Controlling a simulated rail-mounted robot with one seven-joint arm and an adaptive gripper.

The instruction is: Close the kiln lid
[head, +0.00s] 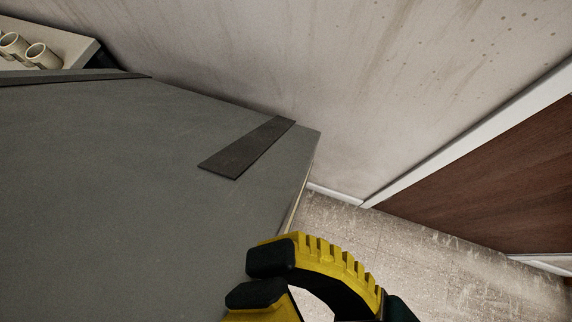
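A large flat grey panel (100,190), which looks like the kiln lid, fills the left of the head view. A dark flat strip (246,148) lies across its far right corner. Whether the panel is raised or lies flat cannot be told; the kiln body below it is hidden. My gripper (262,276), yellow with black fingertips, is at the bottom centre, by the panel's right edge. Its two fingertips are together with nothing seen between them. Its tips overlap the panel in the picture; contact cannot be told.
A pale stained wall (250,50) stands behind the panel. A shelf (72,45) with several pale cylindrical pots (40,55) is at the upper left. A brown door-like panel (490,180) with white trim is at the right. Bare speckled floor (440,260) lies right of the panel.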

